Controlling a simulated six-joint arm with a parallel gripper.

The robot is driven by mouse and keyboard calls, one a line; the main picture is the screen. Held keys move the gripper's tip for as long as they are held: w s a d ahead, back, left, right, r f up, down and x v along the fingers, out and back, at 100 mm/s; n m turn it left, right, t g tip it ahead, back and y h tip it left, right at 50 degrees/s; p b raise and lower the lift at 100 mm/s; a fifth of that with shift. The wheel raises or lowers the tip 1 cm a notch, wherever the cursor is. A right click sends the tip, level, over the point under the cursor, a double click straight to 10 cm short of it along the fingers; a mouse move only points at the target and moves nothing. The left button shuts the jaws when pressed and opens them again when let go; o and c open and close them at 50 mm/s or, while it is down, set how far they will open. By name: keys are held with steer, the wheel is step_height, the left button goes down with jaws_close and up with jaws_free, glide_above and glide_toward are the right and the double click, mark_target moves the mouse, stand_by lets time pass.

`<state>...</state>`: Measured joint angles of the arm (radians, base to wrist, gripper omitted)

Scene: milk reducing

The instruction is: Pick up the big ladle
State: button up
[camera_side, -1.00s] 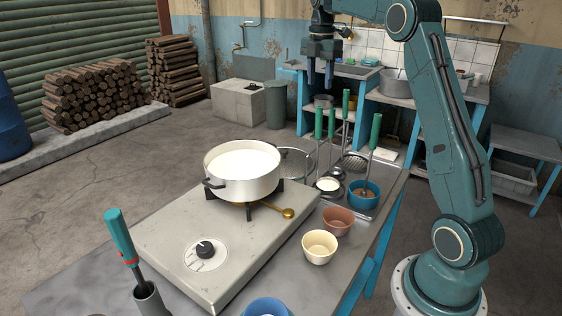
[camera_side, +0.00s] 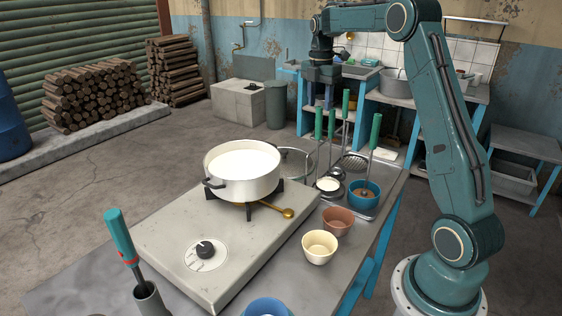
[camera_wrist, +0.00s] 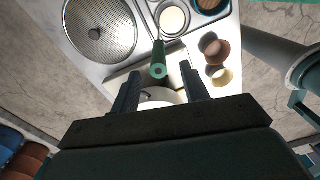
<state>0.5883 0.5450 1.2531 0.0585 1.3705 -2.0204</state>
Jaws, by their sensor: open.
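Several long-handled utensils with green grips stand upright in the side view, behind and right of the pot. Two of the grips, a left one (camera_side: 318,123) and one beside it (camera_side: 331,121), stand close together. I cannot tell for sure which belongs to the big ladle. My gripper (camera_side: 322,94) points down, open and empty, just above these two grips. In the wrist view, one green grip (camera_wrist: 158,58) shows end-on between and slightly ahead of my gripper's open fingers (camera_wrist: 160,78). It looks apart from both fingers.
A white pot of milk (camera_side: 241,188) sits on the stove (camera_side: 165,235). A blue bowl (camera_side: 364,195), a brown bowl (camera_side: 337,221) and a cream bowl (camera_side: 319,247) stand to the right. A taller green grip (camera_side: 346,103) rises close beside my gripper. A round mesh lid (camera_wrist: 97,32) lies nearby.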

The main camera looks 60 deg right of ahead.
mark_target(319, 109)
steer(key=shift+f, duration=0.4)
steer(key=shift+f, duration=2.6)
jaws_close()
steer(key=shift+r, duration=0.15)
